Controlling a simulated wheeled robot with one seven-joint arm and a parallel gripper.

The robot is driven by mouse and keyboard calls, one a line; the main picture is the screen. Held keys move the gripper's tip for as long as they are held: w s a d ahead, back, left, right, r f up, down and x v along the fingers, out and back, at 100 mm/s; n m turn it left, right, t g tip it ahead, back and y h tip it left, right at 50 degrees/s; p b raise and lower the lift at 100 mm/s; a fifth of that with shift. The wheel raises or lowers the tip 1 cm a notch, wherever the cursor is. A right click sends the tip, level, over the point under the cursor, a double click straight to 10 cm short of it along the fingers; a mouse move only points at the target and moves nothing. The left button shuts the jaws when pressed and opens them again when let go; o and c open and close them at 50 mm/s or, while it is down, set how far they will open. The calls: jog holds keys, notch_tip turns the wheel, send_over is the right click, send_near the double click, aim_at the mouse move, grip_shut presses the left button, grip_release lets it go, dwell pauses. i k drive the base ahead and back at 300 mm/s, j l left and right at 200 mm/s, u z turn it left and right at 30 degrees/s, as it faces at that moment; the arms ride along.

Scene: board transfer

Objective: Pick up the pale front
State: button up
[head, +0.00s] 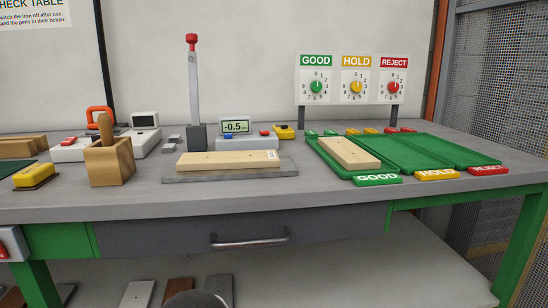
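A pale wooden front (228,160) lies flat on a grey plate (285,173) at the middle of the bench, with a small white label at its right end. A second pale wooden front (348,153) lies in the green tray section marked GOOD. I cannot tell from the picture which of the two the task names. My gripper is not in view. A rounded dark grey shape at the bottom edge may be part of my arm.
A grey post with a red knob and a gauge reading -0.5 (236,127) stand behind the plate. A wooden pen holder (108,163) stands to the left. The HOLD (437,175) and REJECT (488,170) sections look empty. Several boards lie below the bench.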

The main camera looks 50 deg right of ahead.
aim_at(231, 160)
jog(key=z, duration=1.1)
